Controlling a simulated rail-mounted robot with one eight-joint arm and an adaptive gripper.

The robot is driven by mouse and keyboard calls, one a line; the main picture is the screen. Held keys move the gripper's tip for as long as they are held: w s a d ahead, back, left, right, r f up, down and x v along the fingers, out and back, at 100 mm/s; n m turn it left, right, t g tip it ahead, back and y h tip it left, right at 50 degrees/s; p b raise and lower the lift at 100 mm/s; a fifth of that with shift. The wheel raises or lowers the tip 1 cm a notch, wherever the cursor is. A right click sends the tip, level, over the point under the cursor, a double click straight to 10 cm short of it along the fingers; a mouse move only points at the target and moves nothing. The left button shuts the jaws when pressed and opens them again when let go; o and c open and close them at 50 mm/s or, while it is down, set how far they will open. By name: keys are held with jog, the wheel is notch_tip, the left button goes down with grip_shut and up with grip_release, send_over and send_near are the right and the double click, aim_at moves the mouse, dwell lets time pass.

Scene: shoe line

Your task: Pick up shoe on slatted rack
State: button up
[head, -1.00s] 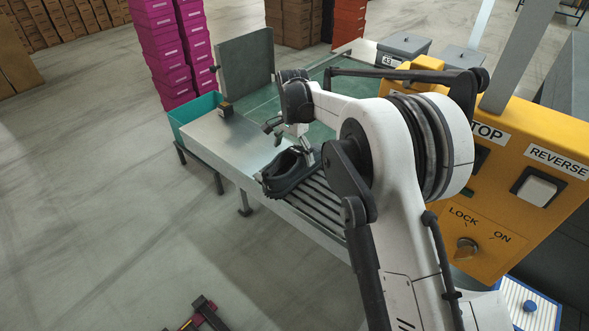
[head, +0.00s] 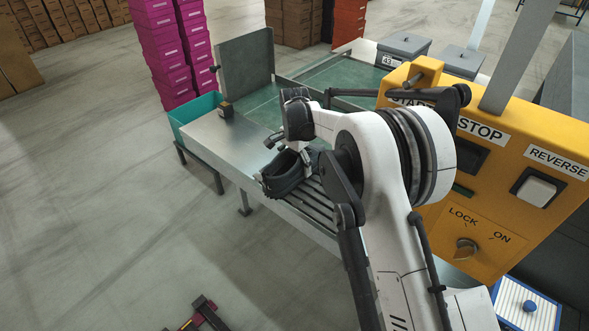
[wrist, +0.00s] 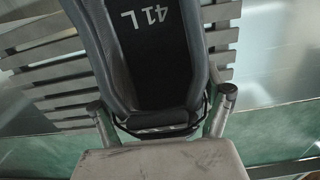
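A dark shoe (head: 283,178) sits on the slatted rack (head: 308,205) near the front edge of the bench. In the wrist view the shoe (wrist: 150,60) shows its dark insole marked "41 L", with pale slats (wrist: 50,73) under and beside it. My gripper (wrist: 162,100) is open, with one finger on each side of the shoe's near end. A gap shows between the right finger and the shoe; the left finger is very close to its edge.
A yellow control panel (head: 480,190) stands close on the right. A small dark block (head: 226,109) is on the metal bench top (head: 205,135), by a teal bin (head: 190,110). An upright grey panel (head: 245,62) and stacked magenta boxes (head: 175,50) stand behind.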

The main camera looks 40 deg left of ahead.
jog(key=c, duration=0.5)
jog(key=shift+r, duration=0.15)
